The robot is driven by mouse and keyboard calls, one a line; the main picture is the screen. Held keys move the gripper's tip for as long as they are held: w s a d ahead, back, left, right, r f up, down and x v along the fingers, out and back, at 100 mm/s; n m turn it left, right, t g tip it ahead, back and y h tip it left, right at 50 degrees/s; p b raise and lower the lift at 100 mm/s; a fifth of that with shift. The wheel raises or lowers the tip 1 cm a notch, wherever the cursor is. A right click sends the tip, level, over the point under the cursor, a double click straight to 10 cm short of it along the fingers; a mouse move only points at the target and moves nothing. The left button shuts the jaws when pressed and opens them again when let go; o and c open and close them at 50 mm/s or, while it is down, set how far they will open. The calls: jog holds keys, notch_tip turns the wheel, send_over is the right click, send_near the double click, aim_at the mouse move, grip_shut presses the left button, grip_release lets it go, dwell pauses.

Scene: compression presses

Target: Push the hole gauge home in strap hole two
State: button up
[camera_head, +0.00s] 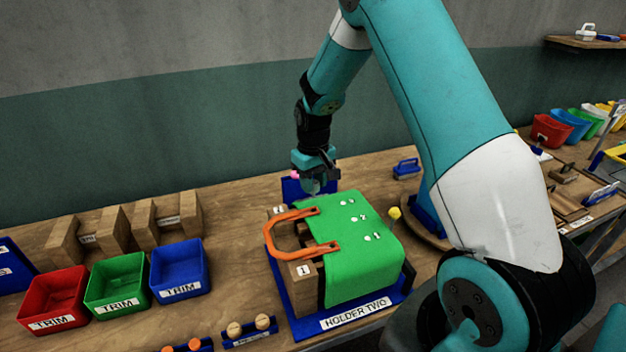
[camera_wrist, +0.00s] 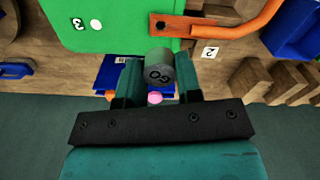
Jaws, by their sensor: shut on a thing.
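My gripper (camera_head: 317,182) is behind the far edge of the green cover (camera_head: 352,262), above the bench. In the wrist view my gripper (camera_wrist: 158,82) is shut on the hole gauge (camera_wrist: 158,66), a grey cylinder with dark marks on its end face. The orange strap (camera_head: 282,240) loops out from the green cover. One strap end (camera_wrist: 175,24) shows a dark hole (camera_wrist: 160,26) near the label 2 (camera_wrist: 209,52). The gauge is apart from that hole in the wrist view. In the head view the gauge is hard to make out against the fingers.
A blue tray marked HOLDER TWO (camera_head: 352,317) carries the wooden blocks (camera_head: 301,290) and cover. A blue stand (camera_head: 292,190) with a pink knob (camera_head: 295,175) is close behind my gripper. A yellow-headed pin (camera_head: 394,213) stands at right. Red, green and blue TRIM bins are at left.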

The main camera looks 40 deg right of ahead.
jog(key=shift+f+b, duration=1.1)
jog(key=shift+f, duration=0.9)
jog(key=shift+f+b, duration=0.95)
jog(key=shift+f, duration=0.5)
jog(key=o, duration=1.1)
notch_tip(320, 180, up, 18)
jog(key=b, duration=0.4)
jog(key=shift+f, duration=0.25)
